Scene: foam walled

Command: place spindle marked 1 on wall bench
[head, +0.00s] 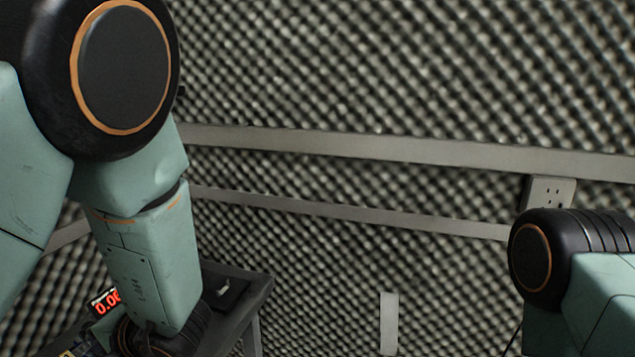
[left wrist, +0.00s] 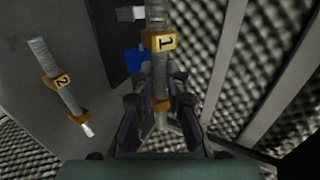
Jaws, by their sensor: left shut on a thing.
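The spindle marked 1 (left wrist: 160,66), a pale ribbed rod with yellow collars, is in the left wrist view. My left gripper (left wrist: 160,98) is shut on it, with dark fingers on both sides around the lower collar. A dark bench (head: 238,312) stands against the foam wall at lower left, partly hidden behind my left wrist. I cannot tell whether the spindle touches any surface. My right gripper is out of view.
A similar spindle marked 2 (left wrist: 62,84) lies left of the held one, over a grey surface. A blue thing (left wrist: 135,60) is close beside the held spindle. A red lit display (head: 106,302) and a small black thing (head: 226,290) are at the bench.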

